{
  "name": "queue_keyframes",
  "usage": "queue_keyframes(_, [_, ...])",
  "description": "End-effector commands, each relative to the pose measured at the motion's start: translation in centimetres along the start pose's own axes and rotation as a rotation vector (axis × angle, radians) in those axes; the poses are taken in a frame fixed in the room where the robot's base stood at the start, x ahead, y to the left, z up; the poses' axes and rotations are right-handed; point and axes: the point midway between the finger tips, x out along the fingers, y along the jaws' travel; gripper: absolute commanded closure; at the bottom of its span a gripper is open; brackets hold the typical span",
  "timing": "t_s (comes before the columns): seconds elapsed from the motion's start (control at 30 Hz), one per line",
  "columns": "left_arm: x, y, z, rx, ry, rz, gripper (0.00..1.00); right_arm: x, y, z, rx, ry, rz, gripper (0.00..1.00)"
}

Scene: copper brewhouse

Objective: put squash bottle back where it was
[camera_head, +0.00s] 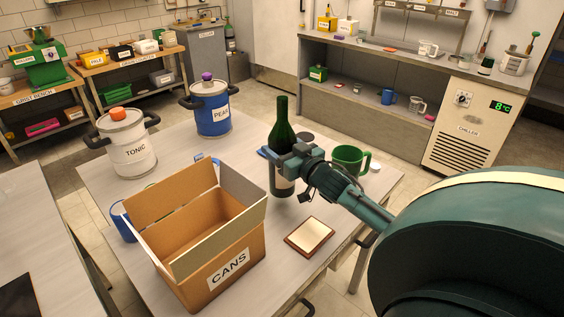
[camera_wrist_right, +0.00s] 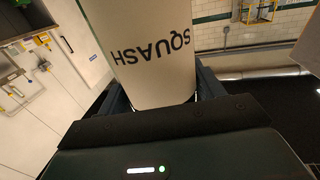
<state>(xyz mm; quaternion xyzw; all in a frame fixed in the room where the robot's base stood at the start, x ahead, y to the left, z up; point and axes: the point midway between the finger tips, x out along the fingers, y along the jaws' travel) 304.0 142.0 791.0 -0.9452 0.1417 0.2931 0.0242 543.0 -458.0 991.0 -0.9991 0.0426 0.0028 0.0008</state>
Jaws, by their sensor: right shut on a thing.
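The squash bottle (camera_head: 282,138) is dark green with a pale label. It stands upright over the middle table, right of the cardboard box. My right gripper (camera_head: 290,165) is shut around its body, reaching in from the right. In the right wrist view the bottle's white label (camera_wrist_right: 152,50) reads SQUASH, upside down, between the fingers. I cannot tell whether the bottle's base touches the table. My left gripper does not show.
An open box marked CANS (camera_head: 222,262) stands close left of the bottle. A green mug (camera_head: 348,160) and a small framed tile (camera_head: 310,236) are nearby. A TONIC pot (camera_head: 128,150) and a PEAR pot (camera_head: 211,112) stand behind. A counter (camera_head: 390,55) is farther back.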

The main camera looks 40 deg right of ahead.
Motion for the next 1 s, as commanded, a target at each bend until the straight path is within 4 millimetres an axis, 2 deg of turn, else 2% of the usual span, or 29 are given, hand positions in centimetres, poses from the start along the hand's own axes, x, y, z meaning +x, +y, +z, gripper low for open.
queue_keyframes(0.07, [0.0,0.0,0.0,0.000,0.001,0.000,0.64,0.1,0.0,0.1,-0.001,0.009,-0.002,0.89])
queue_keyframes(0.33, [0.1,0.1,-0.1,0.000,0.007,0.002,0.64,0.1,-0.1,3.3,0.000,0.009,-0.002,0.89])
queue_keyframes(0.7, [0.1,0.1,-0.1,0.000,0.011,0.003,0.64,0.1,-0.1,3.7,-0.001,0.009,-0.003,0.89])
queue_keyframes(0.73, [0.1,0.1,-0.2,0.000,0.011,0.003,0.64,0.0,-0.1,4.0,-0.001,0.002,-0.001,0.31])
queue_keyframes(1.0, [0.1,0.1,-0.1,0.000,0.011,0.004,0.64,0.0,-0.1,4.0,-0.001,0.001,-0.001,0.11])
